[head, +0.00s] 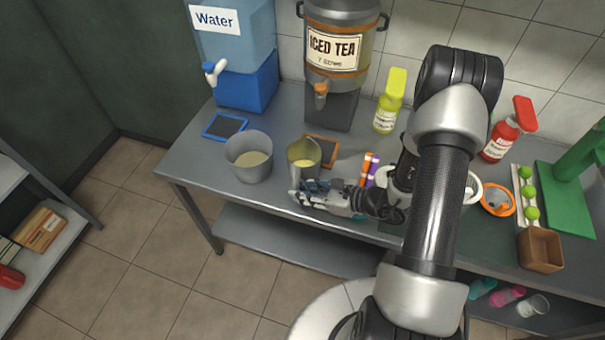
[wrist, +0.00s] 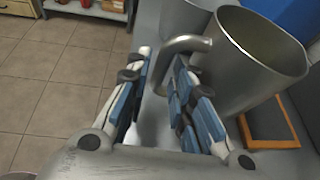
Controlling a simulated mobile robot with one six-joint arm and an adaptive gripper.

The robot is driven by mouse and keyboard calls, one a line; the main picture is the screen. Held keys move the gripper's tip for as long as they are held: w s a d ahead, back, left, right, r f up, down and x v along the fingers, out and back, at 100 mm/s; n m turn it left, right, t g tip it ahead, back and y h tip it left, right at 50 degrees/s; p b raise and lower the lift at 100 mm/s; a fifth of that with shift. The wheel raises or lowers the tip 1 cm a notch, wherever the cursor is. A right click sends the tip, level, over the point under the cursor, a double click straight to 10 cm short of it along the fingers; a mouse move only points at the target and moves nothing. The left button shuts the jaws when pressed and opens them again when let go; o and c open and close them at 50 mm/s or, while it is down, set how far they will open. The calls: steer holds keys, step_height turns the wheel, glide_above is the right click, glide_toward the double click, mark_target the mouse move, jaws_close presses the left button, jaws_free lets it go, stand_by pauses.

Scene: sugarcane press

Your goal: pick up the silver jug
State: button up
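The silver jug (head: 303,157) stands upright on the metal table, with yellowish contents showing inside. In the wrist view the jug (wrist: 258,65) is close at upper right, and its curved handle (wrist: 175,44) points toward my gripper. My gripper (head: 298,193) is low beside the jug's near side in the head view. In the wrist view my gripper (wrist: 160,62) has its fingers apart, with the handle seen in the gap near the right finger. The right finger hides the handle's lower part. I cannot tell whether a finger touches it.
A larger grey pot (head: 248,158) stands just left of the jug. The water dispenser (head: 238,55) and iced tea dispenser (head: 334,60) stand behind. The table's front-left edge is clear.

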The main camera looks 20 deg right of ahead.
jaws_close()
stand_by(0.6)
